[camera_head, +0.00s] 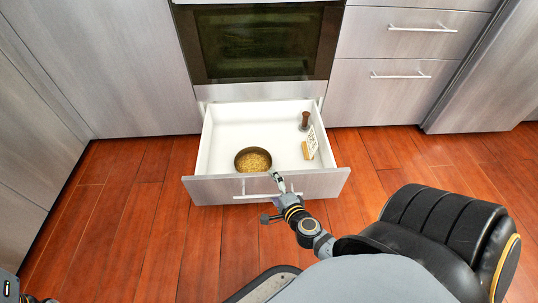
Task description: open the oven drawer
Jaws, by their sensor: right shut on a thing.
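The oven drawer (218,188) is pulled out below the oven (260,45), with its white inside showing. Its front carries a light bar handle (246,196). My right gripper (277,182) is at the drawer front, shut on the handle near its middle; the fingers are small in the picture. Inside the drawer are a round brown pan (253,160) with grainy yellowish contents, a dark brown cylinder (304,120) and a white-and-tan slotted item (310,143). At the lower left corner only a bit of my left arm shows; its gripper is not visible.
Closed drawers with bar handles (422,28) (400,76) stand to the right of the oven. Grey cabinet panels (110,60) stand at the left. The wooden floor (120,220) is clear in front and to the left of the drawer.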

